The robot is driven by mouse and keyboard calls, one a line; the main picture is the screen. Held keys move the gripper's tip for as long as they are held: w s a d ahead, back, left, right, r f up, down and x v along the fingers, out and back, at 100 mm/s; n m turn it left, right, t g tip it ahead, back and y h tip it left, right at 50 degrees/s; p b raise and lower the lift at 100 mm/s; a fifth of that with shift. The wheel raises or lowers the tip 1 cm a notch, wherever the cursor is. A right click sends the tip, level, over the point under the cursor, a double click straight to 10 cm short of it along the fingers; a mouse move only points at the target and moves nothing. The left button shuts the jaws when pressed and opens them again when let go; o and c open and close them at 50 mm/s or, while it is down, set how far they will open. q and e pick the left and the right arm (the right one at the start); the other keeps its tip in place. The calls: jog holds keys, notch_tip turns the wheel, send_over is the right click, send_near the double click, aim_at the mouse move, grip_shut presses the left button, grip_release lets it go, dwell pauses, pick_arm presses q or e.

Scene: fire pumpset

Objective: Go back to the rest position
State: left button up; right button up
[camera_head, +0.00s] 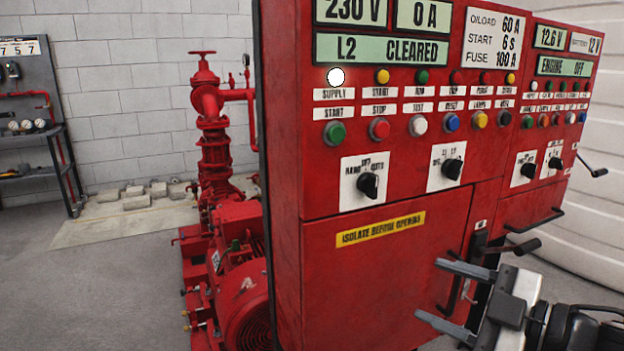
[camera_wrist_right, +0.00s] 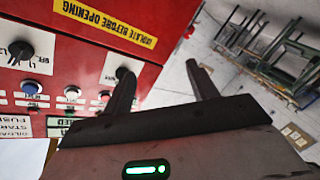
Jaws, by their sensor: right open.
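My right gripper (camera_head: 443,297) is at the lower right of the head view, in front of the red control cabinet (camera_head: 370,270). Its two fingers are apart with nothing between them. In the right wrist view, the open fingers (camera_wrist_right: 165,85) point towards the cabinet's edge (camera_wrist_right: 150,75) and the floor beyond, and I cannot tell whether they touch the cabinet. My left gripper does not show in the head view.
The cabinet carries displays, coloured buttons and rotary knobs (camera_head: 368,185), with black handles (camera_head: 535,220) at its right. A red pump and motor (camera_head: 240,290) stand left of it. A shelf rack (camera_head: 40,150) stands far left. Grey floor (camera_head: 90,290) lies open at the left.

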jog(key=s+a+f+m+h+p, duration=0.1)
jog(key=s+f+m, duration=0.3)
jog(key=f, duration=0.4)
jog(key=s+a+f+m+g+h+p, duration=0.1)
jog(key=s+f+m+h, duration=0.3)
jog(key=f, duration=0.4)
jog(key=s+a+f+m+h+p, duration=0.1)
jog(key=s+a+f+m+h, duration=0.2)
jog(key=s+f+m, duration=0.2)
notch_tip(320, 180, down, 3)
jog(key=shift+s+a+f+m+g, duration=0.15)
jog(key=shift+s+m+g, duration=0.2)
jog(key=shift+m, duration=0.55)
